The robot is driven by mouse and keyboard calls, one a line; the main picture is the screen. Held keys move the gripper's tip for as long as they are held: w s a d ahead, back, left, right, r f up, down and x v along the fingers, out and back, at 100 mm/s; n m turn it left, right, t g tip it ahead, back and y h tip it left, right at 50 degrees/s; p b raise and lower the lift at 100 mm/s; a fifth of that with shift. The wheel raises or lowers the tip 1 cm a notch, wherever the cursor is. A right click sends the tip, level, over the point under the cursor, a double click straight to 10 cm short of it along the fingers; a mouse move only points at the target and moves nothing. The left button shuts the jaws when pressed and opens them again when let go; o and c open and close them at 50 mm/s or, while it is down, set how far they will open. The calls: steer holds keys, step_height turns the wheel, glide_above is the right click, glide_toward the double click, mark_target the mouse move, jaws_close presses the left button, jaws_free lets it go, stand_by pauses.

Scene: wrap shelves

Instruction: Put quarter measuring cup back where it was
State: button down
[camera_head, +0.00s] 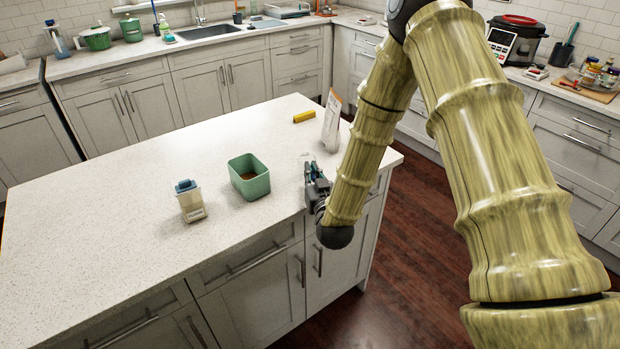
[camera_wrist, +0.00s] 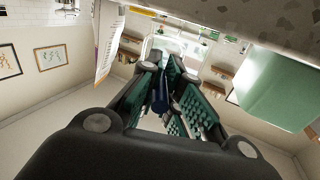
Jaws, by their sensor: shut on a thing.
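My gripper (camera_head: 312,170) is at the island's front edge, just right of a green rectangular container (camera_head: 250,178). In the wrist view its green-padded fingers (camera_wrist: 160,92) are shut around a narrow dark blue piece (camera_wrist: 160,98), which looks like the handle of the quarter measuring cup. The cup's bowl cannot be made out; the fingers hide much of it. The green container holds something brown inside and also shows at the right of the wrist view (camera_wrist: 278,88). It stands apart from my gripper.
The white island top (camera_head: 110,205) is clear on its left side. A blue-lidded canister (camera_head: 190,201) stands left of the green container. A yellow block (camera_head: 304,117) and an upright white packet (camera_head: 332,122) are behind my gripper. The island's right edge is close by.

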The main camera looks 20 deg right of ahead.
steer(key=shift+f+p, duration=0.35)
steer(key=shift+f, duration=0.85)
steer(key=shift+f, duration=0.25)
steer(key=c, duration=1.6)
jaws_free()
steer(key=shift+r, duration=0.1)
steer(key=shift+r, duration=0.2)
steer(key=shift+s+a+b, duration=0.15)
steer(key=shift+s+b, duration=0.85)
steer(key=shift+s, duration=2)
steer(key=shift+s+a+b, duration=0.15)
steer(key=shift+s+b, duration=0.85)
steer(key=shift+s, duration=2)
